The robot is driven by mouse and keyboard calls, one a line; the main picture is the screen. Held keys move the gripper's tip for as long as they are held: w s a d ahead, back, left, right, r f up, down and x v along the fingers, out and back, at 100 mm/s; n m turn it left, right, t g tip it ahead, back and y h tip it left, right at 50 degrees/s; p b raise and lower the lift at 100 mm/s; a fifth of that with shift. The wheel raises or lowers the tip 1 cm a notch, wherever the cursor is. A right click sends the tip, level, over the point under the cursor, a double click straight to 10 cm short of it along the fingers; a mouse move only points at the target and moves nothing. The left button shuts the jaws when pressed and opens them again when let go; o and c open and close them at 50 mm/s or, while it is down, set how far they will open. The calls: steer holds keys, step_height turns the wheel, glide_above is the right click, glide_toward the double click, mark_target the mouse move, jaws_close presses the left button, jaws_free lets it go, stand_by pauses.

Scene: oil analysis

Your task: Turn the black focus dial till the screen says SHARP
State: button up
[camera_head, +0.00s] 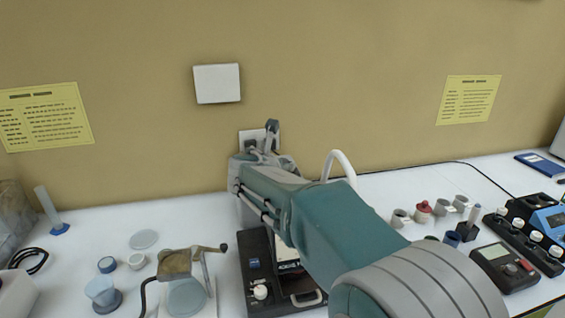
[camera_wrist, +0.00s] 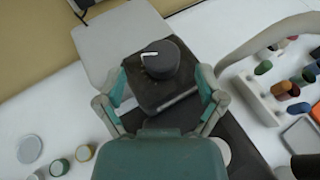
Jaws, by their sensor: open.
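My gripper (camera_wrist: 158,76) is open, with one finger on each side of the dial. I see gaps between the fingers and the dial, and nothing is held. In the head view my arm hides the dial and much of the dark instrument (camera_head: 256,262). A plain grey panel (camera_wrist: 118,38) stands beyond the dial in the wrist view. I cannot read SHARP or any other screen text.
A white curved arm (camera_head: 341,163) rises right of my arm; it also shows in the wrist view (camera_wrist: 262,58). A clamp stand with a crank (camera_head: 178,263) is left of the instrument. Small cups (camera_head: 400,217) and a dark meter (camera_head: 503,265) lie to the right.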

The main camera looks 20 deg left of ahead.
steer(key=x, duration=0.2)
steer(key=shift+w+a+f, duration=0.1)
steer(key=shift+w+f, duration=0.1)
steer(key=shift+w, duration=0.1)
steer(key=shift+w+f, duration=0.15)
steer(key=shift+w, duration=0.35)
steer(key=c, duration=1.2)
steer(key=shift+o, duration=0.2)
